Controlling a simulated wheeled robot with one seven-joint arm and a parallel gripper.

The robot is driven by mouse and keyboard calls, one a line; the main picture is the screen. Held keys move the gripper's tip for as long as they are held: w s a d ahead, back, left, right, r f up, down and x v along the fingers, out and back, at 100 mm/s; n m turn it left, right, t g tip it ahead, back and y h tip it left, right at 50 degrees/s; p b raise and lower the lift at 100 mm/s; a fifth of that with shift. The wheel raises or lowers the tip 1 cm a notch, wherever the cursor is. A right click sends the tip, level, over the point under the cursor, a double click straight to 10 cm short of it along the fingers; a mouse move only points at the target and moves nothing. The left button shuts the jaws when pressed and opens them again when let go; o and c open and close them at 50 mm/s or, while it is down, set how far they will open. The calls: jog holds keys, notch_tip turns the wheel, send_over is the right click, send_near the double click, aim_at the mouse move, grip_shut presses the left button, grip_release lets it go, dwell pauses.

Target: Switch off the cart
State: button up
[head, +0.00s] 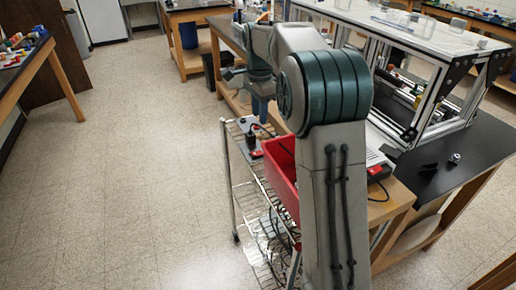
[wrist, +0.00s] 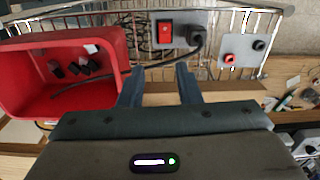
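The wire cart (head: 238,190) stands in front of me, to the left of the wooden bench. On its top a grey plate carries a red rocker switch (wrist: 165,33), which also shows small in the head view (head: 253,153). A black plug with a cable (wrist: 197,35) sits right beside the switch. My gripper (wrist: 159,68) is open and empty, with its two fingers apart and pointing towards the switch plate. In the head view my gripper (head: 262,110) hangs over the cart top, partly hidden by my arm. Which way the switch is rocked I cannot tell.
A red bin (wrist: 70,103) with several dark pieces stands on the cart beside the switch. Another plate with red and black connectors (wrist: 243,48) is on the other side. An aluminium extrusion frame (head: 428,75) stands on the bench. The floor at left is clear.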

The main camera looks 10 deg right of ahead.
jog(key=w, duration=0.1)
send_near(259, 153)
jog(key=shift+m, duration=0.4)
notch_tip(259, 153, down, 7)
jog(key=shift+w+f, duration=0.15)
jog(key=shift+f, duration=0.1)
